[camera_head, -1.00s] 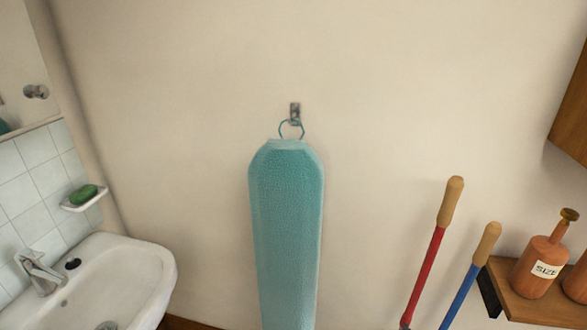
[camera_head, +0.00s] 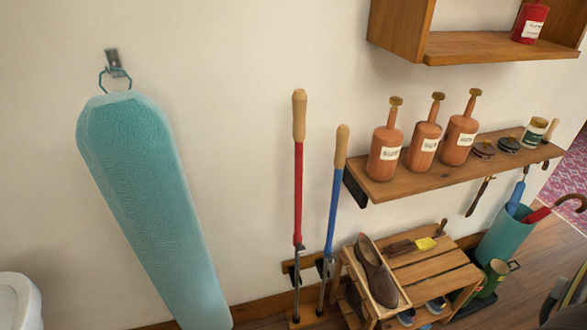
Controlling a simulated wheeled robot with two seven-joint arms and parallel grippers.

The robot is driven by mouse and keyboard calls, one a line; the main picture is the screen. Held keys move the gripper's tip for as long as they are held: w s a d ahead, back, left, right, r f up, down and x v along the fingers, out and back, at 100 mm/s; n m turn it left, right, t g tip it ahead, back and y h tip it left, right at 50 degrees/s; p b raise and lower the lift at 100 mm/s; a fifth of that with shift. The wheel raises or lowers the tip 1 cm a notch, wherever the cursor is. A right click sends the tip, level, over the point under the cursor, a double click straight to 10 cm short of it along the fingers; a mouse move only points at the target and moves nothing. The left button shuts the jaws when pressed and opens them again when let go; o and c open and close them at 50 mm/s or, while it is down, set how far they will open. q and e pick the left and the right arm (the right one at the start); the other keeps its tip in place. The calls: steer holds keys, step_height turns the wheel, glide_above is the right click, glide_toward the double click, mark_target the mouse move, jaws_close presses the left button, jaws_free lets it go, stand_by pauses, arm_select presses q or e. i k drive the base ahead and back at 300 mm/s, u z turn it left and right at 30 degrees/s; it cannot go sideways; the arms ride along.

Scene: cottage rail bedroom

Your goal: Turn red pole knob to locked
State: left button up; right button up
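A red pole (camera_head: 298,190) with a tan wooden handle (camera_head: 299,115) stands upright against the wall, right of the ironing board. Its lower end is thin dark metal, held near a small dark bracket low on the wall. A blue pole (camera_head: 335,205) with a similar wooden handle stands just to its right, slightly tilted. A grey joint shows at the bottom of the red section, but the knob and its setting are too small to tell. Neither of my grippers is in view.
A teal ironing board (camera_head: 150,200) hangs at left. A wooden shelf (camera_head: 375,190) with several labelled bottles is right of the poles. Below it a slatted wooden rack (camera_head: 440,270) bears a brown shoe (camera_head: 376,268). A teal umbrella stand (camera_head: 503,238) is far right.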

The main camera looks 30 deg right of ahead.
mark_target(301, 248)
steer(key=z, duration=0.4)
steer(key=k, duration=0.4)
steer(key=z, duration=0.4)
steer(key=i, duration=1)
steer(key=u, duration=0.3)
